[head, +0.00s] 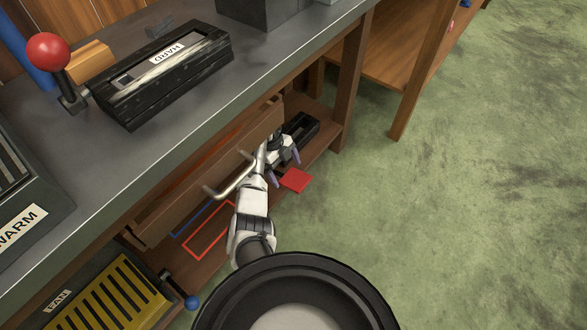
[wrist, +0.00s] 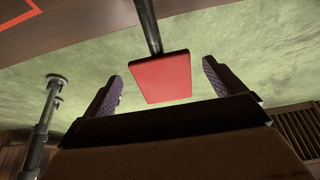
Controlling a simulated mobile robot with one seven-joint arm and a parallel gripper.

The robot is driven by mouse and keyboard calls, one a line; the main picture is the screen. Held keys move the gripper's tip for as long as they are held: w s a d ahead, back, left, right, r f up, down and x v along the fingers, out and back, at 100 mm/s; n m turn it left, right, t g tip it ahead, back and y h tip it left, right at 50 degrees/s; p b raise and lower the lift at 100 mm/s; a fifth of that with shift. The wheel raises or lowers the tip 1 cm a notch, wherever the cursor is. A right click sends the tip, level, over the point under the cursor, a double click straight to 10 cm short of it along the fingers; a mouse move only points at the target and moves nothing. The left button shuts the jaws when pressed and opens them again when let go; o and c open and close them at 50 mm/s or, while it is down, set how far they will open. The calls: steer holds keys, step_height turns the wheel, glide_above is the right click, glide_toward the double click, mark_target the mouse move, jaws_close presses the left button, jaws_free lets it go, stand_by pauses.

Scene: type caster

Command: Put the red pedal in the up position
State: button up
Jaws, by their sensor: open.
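The red pedal (head: 296,181) is a flat red plate that sticks out past the front edge of the lower shelf, under the bench. In the wrist view the red pedal (wrist: 160,78) hangs on a dark rod (wrist: 149,25). My gripper (head: 283,168) is low beside the pedal, just to its left in the head view. In the wrist view the fingers of my gripper (wrist: 161,82) are spread, one on each side of the pedal, with gaps and no clear contact. The pedal's mount is partly hidden behind my gripper in the head view.
An open drawer with a metal handle (head: 232,177) juts out close above my arm. A black housing (head: 300,130) sits on the lower shelf behind my gripper. A blue-knobbed lever (head: 192,302) sticks out at lower left. The green floor (head: 450,220) at right is clear.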

mark_target(295, 179)
steer(key=s+d+p, duration=0.1)
steer(key=s+d, duration=0.1)
steer(key=shift+d+r+p, duration=0.1)
steer(key=shift+d+p, duration=0.2)
steer(key=shift+p, duration=0.05)
steer(key=shift+d+f+b, duration=0.1)
steer(key=shift+f+b, duration=0.45)
steer(key=shift+f, duration=0.2)
